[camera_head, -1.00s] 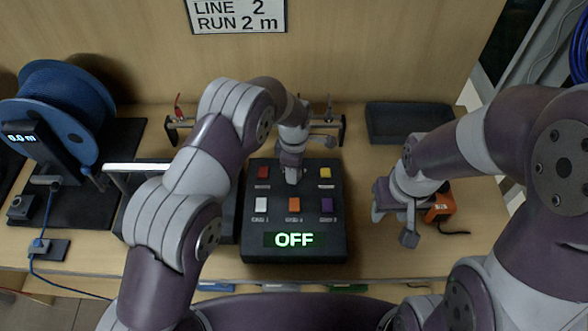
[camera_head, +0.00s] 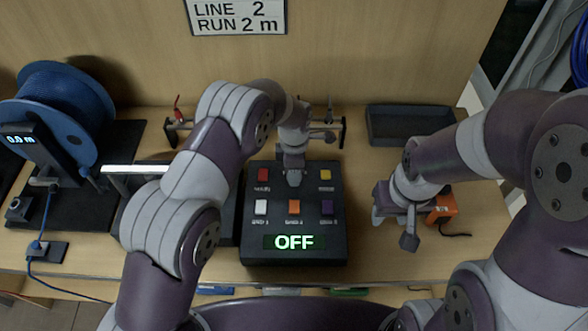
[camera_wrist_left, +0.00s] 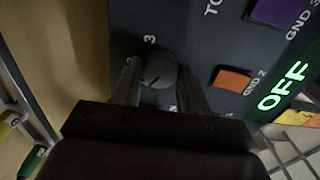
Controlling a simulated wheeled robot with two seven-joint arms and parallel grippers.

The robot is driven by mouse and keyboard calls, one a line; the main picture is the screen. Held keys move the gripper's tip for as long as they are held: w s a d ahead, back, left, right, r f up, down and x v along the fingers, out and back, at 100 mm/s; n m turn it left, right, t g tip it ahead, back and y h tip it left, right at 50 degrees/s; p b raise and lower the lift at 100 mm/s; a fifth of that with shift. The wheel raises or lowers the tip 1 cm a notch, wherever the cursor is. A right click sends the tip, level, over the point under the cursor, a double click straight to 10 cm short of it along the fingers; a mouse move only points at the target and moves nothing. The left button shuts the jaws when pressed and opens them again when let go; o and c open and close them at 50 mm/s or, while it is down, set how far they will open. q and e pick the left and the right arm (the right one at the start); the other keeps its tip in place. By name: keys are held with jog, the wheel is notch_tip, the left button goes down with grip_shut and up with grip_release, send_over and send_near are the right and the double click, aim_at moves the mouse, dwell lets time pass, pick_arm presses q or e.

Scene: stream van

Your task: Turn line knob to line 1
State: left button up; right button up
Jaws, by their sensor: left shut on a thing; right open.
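The dark round line knob (camera_wrist_left: 158,70) sits on the black control box (camera_head: 293,252), with a short light pointer mark on its face. In the left wrist view a "3" is printed beside it; other marks around it are partly hidden. My left gripper (camera_head: 294,178) is over the upper middle of the box and hides the knob in the head view. In the left wrist view, its fingers (camera_wrist_left: 157,88) are shut on the knob, one on each side. The box display (camera_head: 294,242) reads OFF. My right gripper (camera_head: 393,215) is open, right of the box.
Coloured buttons surround the knob, including an orange one (camera_wrist_left: 232,80). A wall sign (camera_head: 237,15) reads LINE 2, RUN 2 m. A blue cable reel (camera_head: 62,105) stands left, a dark tray (camera_head: 405,122) back right, and an orange device (camera_head: 441,208) beside my right gripper.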

pick_arm(q)
jog(key=o, duration=1)
jog(key=shift+d, duration=0.1)
jog(key=shift+o, duration=0.2)
jog(key=shift+r, duration=0.15)
notch_tip(320, 180, up, 12)
jog(key=shift+r, duration=0.25)
